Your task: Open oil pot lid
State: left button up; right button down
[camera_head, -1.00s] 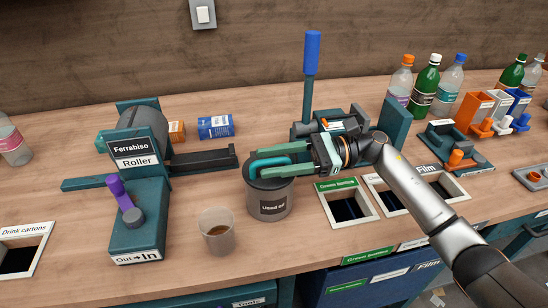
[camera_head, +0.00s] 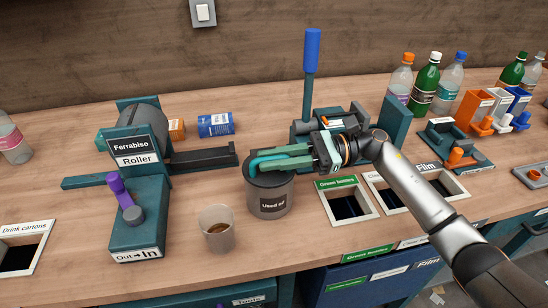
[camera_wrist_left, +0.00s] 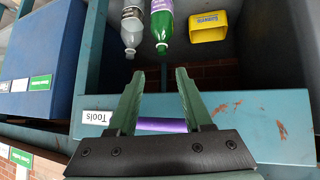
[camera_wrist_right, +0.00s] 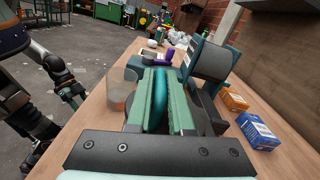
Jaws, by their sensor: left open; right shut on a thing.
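The oil pot (camera_head: 270,197) is a dark grey can labelled "Used oil" on the bench in the head view. Its dark lid (camera_head: 262,179) is on top, with a teal loop handle (camera_head: 258,163). My right gripper (camera_head: 266,162) reaches in from the right and is shut on the handle. In the right wrist view the teal handle (camera_wrist_right: 160,97) lies between its two green fingers, which hide much of the lid. I cannot tell whether the lid is apart from the rim. My left gripper (camera_wrist_left: 156,85) is open and empty in its wrist view, low by a drawer marked "Tools".
A cup with brown liquid (camera_head: 217,228) stands left of the pot. The Ferrabiso roller machine (camera_head: 138,180) is further left. The green bottles slot (camera_head: 350,204) lies right of the pot. A blue-handled device (camera_head: 311,85) stands behind. Bottles (camera_head: 427,80) are at back right.

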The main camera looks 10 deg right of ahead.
pick_arm(q)
jog(key=shift+w+r, duration=0.2)
jog(key=shift+w, duration=0.1)
dwell(0.4)
jog(key=shift+f, duration=0.1)
pick_arm(e)
jog(key=shift+w+r, duration=0.1)
jog(key=shift+r, duration=0.1)
jog(key=shift+w+r+m+b, duration=0.35)
jog(key=shift+r+m, duration=0.15)
jog(key=shift+m, duration=0.5)
jog(key=shift+w+r+m, duration=0.55)
jog(key=shift+r+m, duration=0.15)
jog(key=shift+m, duration=0.4)
jog(key=shift+w+r+m, duration=0.3)
jog(key=shift+w+m, duration=0.1)
jog(key=shift+m, duration=0.3)
pick_arm(q)
jog(key=shift+s+f, duration=0.3)
jog(key=shift+f, duration=0.2)
pick_arm(e)
jog(key=shift+w+r+m, duration=0.3)
jog(key=shift+w+m, duration=0.2)
jog(key=shift+m, duration=0.3)
pick_arm(q)
jog(key=shift+w+r, duration=0.1)
jog(key=shift+w, duration=0.1)
